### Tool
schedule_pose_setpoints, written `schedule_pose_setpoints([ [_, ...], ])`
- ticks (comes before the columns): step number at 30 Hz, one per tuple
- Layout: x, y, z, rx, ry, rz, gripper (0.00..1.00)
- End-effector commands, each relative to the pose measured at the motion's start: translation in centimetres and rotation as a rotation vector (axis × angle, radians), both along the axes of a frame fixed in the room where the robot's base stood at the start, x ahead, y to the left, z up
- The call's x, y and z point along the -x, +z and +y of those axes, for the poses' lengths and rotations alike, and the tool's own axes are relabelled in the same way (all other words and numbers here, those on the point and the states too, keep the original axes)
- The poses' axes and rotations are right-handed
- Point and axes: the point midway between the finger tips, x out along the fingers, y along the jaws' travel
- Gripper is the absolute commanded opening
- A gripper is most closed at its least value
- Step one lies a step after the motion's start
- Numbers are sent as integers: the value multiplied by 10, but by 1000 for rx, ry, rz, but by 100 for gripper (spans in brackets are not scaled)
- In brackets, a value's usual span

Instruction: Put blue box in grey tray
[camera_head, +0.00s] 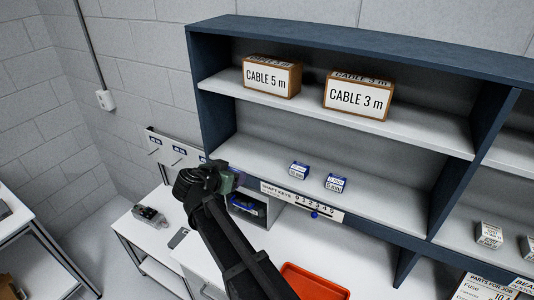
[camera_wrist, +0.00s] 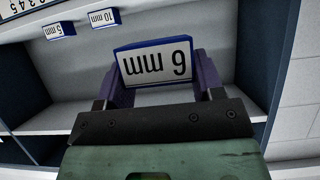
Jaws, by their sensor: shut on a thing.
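My gripper (camera_head: 234,178) is at the left end of the lower shelf in the head view. The held box is hardly visible in the head view. Two more small blue boxes stand on the lower shelf, a left one (camera_head: 299,170) and a right one (camera_head: 335,183). The wrist view shows their labels as 10 mm (camera_wrist: 101,18) and 5 mm (camera_wrist: 59,31). I cannot clearly identify a grey tray.
Cable boxes (camera_head: 271,77) (camera_head: 358,96) stand on the upper shelf. A SHAFT KEYS strip (camera_head: 301,201) runs along the lower shelf's front edge. An orange tray (camera_head: 313,282) lies on the white bench. A small flat grey item (camera_head: 179,238) lies at the bench's left.

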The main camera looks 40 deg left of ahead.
Motion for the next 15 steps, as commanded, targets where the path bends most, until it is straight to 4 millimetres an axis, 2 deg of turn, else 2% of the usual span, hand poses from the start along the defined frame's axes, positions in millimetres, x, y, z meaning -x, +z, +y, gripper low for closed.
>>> schedule_pose_setpoints([
  [4, -2, -2, 0, 0, 0, 0, 34],
  [7, -17, -2, 4, -1, -1, -1, 34],
  [15, -108, -2, 19, -2, -3, 0, 34],
])
